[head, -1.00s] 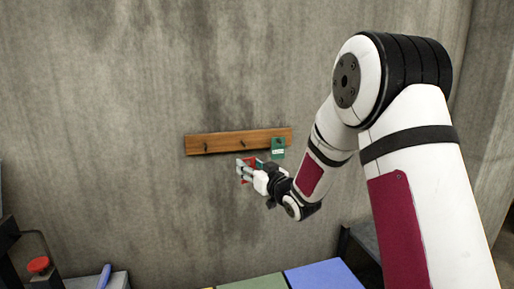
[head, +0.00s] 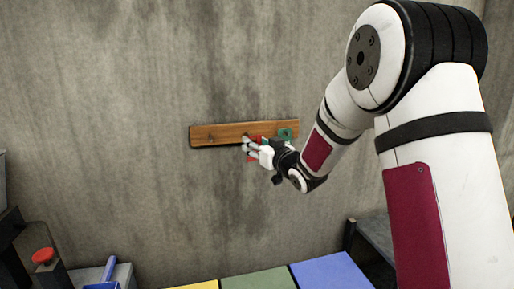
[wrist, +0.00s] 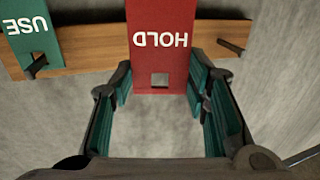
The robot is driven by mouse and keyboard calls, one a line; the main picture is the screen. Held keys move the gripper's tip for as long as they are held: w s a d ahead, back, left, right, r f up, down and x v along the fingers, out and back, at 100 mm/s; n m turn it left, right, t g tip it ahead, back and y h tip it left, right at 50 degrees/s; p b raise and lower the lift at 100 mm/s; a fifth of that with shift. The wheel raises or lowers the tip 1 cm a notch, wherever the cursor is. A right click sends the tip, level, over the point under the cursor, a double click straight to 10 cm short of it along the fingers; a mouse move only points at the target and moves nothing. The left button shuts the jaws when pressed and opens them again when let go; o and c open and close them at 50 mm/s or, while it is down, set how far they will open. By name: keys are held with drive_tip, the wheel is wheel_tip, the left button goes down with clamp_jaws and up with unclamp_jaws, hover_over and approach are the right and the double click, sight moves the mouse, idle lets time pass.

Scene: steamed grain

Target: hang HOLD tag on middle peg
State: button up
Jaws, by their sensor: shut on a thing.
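My gripper (wrist: 160,92) is shut on the red HOLD tag (wrist: 163,30), with one finger at each side edge. The wrist view is upside down: the lettering is inverted and the tag's square hole sits between the fingers. Only grey shows through the hole; no peg is in it. In the head view my gripper (head: 247,147) is in front of the wooden peg board (head: 222,132), around its middle, and covers the middle peg area. A bare peg (wrist: 231,47) juts out beside the tag in the wrist view; I cannot tell which peg it is.
A green USE tag (wrist: 30,35) hangs on a peg at the board's other side, at the right end in the head view (head: 285,134). Bare concrete wall surrounds the board. Below are yellow, green and blue panels (head: 330,270) and a red knob (head: 43,256).

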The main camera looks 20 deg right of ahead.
drive_tip(key=shift+w+f+b, duration=0.15)
drive_tip(key=shift+w+b, duration=0.9)
drive_tip(key=shift+w, duration=0.8)
drive_tip(key=shift+w+f+b, duration=0.15)
drive_tip(key=shift+w+b, duration=0.85)
drive_tip(key=shift+w, duration=0.8)
drive_tip(key=o, duration=0.9)
